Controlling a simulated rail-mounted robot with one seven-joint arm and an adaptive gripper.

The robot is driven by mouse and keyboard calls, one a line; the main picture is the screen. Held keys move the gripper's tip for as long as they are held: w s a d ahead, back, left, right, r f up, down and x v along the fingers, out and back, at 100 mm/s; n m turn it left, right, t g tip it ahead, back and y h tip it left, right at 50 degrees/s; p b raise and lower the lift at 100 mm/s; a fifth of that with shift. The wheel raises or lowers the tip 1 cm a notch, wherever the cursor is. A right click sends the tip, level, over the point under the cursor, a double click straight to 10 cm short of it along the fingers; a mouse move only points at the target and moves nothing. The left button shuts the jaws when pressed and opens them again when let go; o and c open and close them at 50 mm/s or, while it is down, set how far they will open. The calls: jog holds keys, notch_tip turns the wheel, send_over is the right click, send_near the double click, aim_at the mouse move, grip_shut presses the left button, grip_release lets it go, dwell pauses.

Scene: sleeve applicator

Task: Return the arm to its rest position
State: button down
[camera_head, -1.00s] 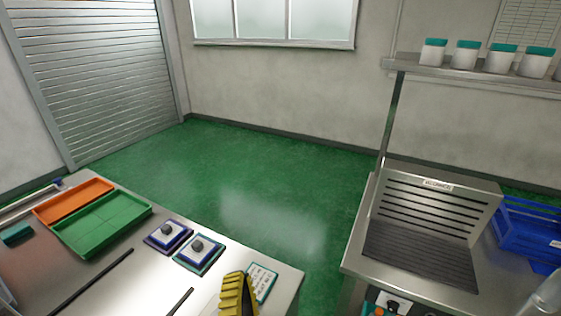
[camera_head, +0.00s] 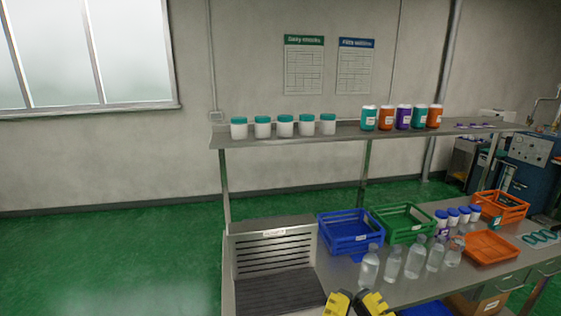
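My gripper (camera_head: 356,295) shows at the bottom edge of the head view as two yellow fingers with dark parts. There is a gap between the fingers and nothing is seen in it, so it looks open and empty. The rest of my arm is below the picture's edge. The gripper appears in front of the steel bench (camera_head: 425,292), just right of the slotted metal unit (camera_head: 275,262). Its height over the bench cannot be told.
Several clear bottles (camera_head: 392,263) stand close right of the gripper. Behind are a blue crate (camera_head: 350,232) and a green crate (camera_head: 403,223). An orange tray (camera_head: 490,247) lies further right. A shelf (camera_head: 290,138) with jars runs above. Green floor (camera_head: 110,260) is open at left.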

notch_tip(320, 180, up, 22)
jog(key=p, duration=1.8)
jog(key=shift+p, duration=0.4)
